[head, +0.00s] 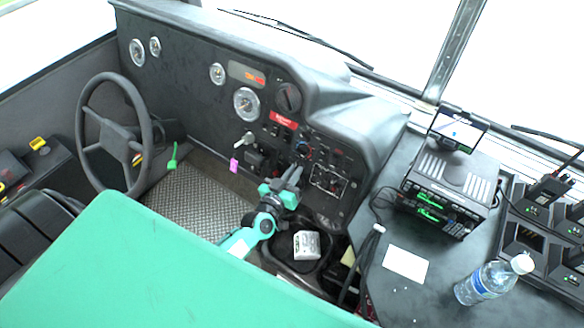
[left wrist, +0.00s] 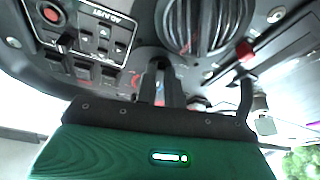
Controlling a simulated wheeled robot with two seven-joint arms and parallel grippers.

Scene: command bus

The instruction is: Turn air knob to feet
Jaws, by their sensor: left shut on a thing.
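My left gripper (head: 292,174) reaches up to the lower dashboard panel in the head view. Its grey fingers sit just below a round knob (head: 302,148) with red and blue marks around it. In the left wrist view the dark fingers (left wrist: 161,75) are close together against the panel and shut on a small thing. The fingers mostly hide that thing, so I cannot tell which way any pointer on it faces. I cannot make out a feet symbol or label. My right gripper is not in view.
A large black knob (head: 289,97) is higher on the dashboard. The steering wheel (head: 115,135) is at left. A green panel (head: 150,270) fills the lower left. A radio stack (head: 440,200), white paper (head: 405,263) and water bottle (head: 490,281) are on the right-hand console.

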